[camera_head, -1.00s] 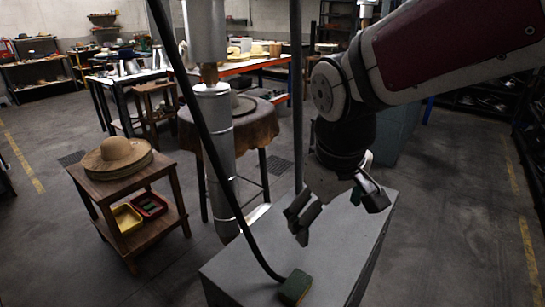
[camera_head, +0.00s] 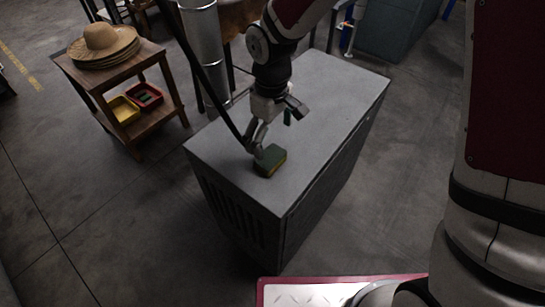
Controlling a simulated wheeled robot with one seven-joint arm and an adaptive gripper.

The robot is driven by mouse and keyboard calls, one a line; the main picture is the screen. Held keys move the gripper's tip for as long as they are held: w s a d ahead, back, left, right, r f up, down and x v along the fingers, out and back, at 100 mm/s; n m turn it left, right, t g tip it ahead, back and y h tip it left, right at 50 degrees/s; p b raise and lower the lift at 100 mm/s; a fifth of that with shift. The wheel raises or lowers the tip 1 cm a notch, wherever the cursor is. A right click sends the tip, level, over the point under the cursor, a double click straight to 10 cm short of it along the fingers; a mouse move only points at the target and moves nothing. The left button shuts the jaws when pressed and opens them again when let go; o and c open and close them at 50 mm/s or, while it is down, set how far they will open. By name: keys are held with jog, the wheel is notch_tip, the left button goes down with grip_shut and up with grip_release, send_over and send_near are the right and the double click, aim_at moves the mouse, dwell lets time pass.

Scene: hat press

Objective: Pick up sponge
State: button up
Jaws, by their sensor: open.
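A small green and yellow-brown sponge (camera_head: 270,160) lies on the grey top of a metal cabinet (camera_head: 318,112), near its front left part. My gripper (camera_head: 276,132) hangs over the cabinet top, pointing down, with its fingers spread. One finger is right by the sponge's upper left side, and the other is higher and to the right. I cannot tell whether a finger touches the sponge. No sponge shows between the fingers.
A dark hose (camera_head: 205,85) comes down to the cabinet top beside my gripper. A wooden stand (camera_head: 112,72) at the left holds straw hats (camera_head: 103,42) above, with a yellow bin (camera_head: 124,110) and a red bin (camera_head: 145,96) below. The right part of the cabinet top is clear.

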send_over(270, 156)
jog(key=f, duration=0.4)
jog(key=shift+s+d+f, duration=0.15)
jog(key=shift+s+d, duration=0.1)
jog(key=shift+s, duration=0.1)
jog(key=shift+w+a+f, duration=0.1)
jog(key=shift+w+f, duration=0.1)
jog(key=shift+f, duration=1.15)
jog(key=shift+w+a+f, duration=0.1)
jog(key=shift+w+f, duration=0.05)
jog(key=shift+f, duration=1.15)
jog(key=shift+c, duration=0.3)
jog(key=c, duration=0.7)
